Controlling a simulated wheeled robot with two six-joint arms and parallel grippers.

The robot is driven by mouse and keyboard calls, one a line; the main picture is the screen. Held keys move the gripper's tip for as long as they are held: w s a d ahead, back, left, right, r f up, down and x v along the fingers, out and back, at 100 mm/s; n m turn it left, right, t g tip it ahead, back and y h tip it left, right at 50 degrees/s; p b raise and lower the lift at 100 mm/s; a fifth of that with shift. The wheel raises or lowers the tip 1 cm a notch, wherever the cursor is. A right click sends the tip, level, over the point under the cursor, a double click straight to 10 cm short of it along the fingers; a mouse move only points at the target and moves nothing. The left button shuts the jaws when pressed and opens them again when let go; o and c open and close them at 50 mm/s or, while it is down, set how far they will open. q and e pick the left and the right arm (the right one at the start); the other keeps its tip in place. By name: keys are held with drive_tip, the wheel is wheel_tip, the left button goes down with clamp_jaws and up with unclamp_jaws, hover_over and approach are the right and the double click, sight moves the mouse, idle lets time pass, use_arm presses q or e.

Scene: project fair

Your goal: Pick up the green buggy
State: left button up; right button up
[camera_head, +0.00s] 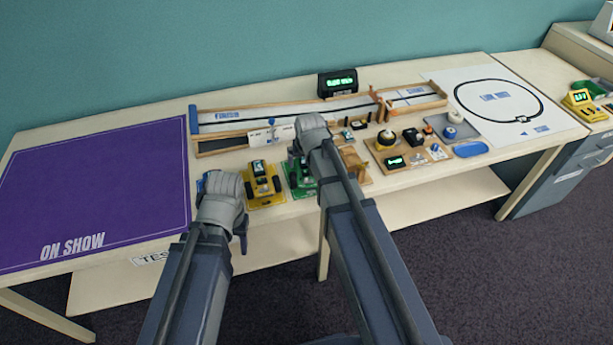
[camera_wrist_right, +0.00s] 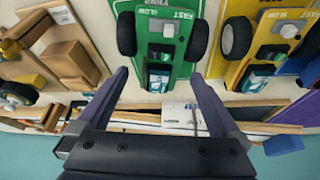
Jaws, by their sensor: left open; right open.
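The green buggy (camera_head: 299,180) sits on the long table, right of the yellow buggy (camera_head: 262,184); my right arm partly hides it in the head view. In the right wrist view the green buggy (camera_wrist_right: 168,72) shows with a black wheel on each side, its body in line with the gap between my right fingers. My right gripper (camera_wrist_right: 160,76) is open and empty, with its fingertips near the buggy; I cannot tell if they touch. My left gripper (camera_head: 224,204) is open and empty near the table's front edge, left of the yellow buggy.
A purple mat (camera_head: 95,195) marked "ON SHOW" covers the left table end and is bare. Wooden blocks (camera_wrist_right: 60,65) lie beside the green buggy. A wooden-framed track (camera_head: 225,127) runs behind, with a black display (camera_head: 337,83). A parts board (camera_head: 408,148) stands to the right.

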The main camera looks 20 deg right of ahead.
sight(306, 166)
drive_tip(key=b+x, duration=0.3)
drive_tip(key=x, duration=0.1)
drive_tip(key=shift+w+f+b, duration=0.2)
drive_tip(key=shift+f+b, duration=0.15)
drive_tip(key=shift+b, duration=0.05)
drive_tip(key=shift+r, duration=0.1)
drive_tip(key=shift+c, duration=0.4)
drive_tip(key=c, duration=0.9)
